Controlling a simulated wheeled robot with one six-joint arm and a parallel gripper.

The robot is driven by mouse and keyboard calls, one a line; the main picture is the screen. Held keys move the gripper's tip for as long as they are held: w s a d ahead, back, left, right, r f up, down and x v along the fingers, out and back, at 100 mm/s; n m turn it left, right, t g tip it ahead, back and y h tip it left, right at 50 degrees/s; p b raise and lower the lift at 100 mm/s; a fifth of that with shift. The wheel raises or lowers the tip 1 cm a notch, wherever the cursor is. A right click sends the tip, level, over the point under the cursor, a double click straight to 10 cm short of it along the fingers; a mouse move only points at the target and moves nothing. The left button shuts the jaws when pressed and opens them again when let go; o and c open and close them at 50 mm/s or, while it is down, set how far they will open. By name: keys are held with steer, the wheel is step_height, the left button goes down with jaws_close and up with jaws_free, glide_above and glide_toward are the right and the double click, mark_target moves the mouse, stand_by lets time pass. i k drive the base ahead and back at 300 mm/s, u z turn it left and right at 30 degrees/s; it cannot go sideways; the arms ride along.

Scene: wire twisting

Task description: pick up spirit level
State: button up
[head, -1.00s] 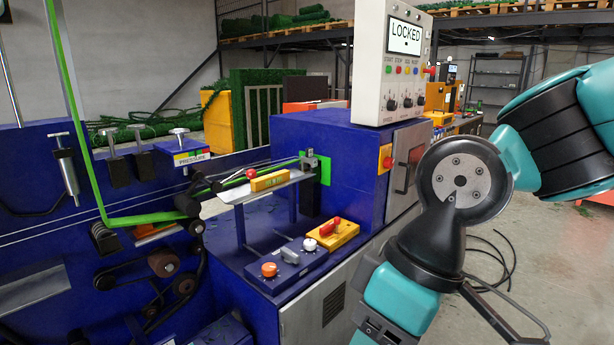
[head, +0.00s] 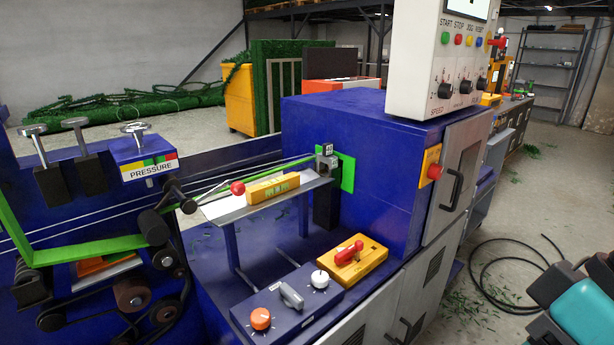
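The spirit level (head: 272,188) is a short yellow bar with green vials. It lies on a narrow grey metal shelf (head: 240,211) that slopes slightly, in front of the blue machine housing. A red ball knob (head: 237,188) is right beside its left end. My gripper is not visible in the head view. Only part of my teal and black arm shows at the lower right corner, well apart from the level.
A green strip and wires run just behind the shelf to a small grey guide (head: 326,160). Below are an orange knob (head: 260,318), a white knob (head: 320,279) and a yellow switch box with a red handle (head: 353,262). A control panel (head: 440,62) stands above the housing.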

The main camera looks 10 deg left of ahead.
mark_target(255, 194)
steer(key=u, duration=0.2)
steer(key=i, duration=0.7)
steer(key=u, duration=0.95)
steer(key=i, duration=0.35)
steer(key=u, duration=0.25)
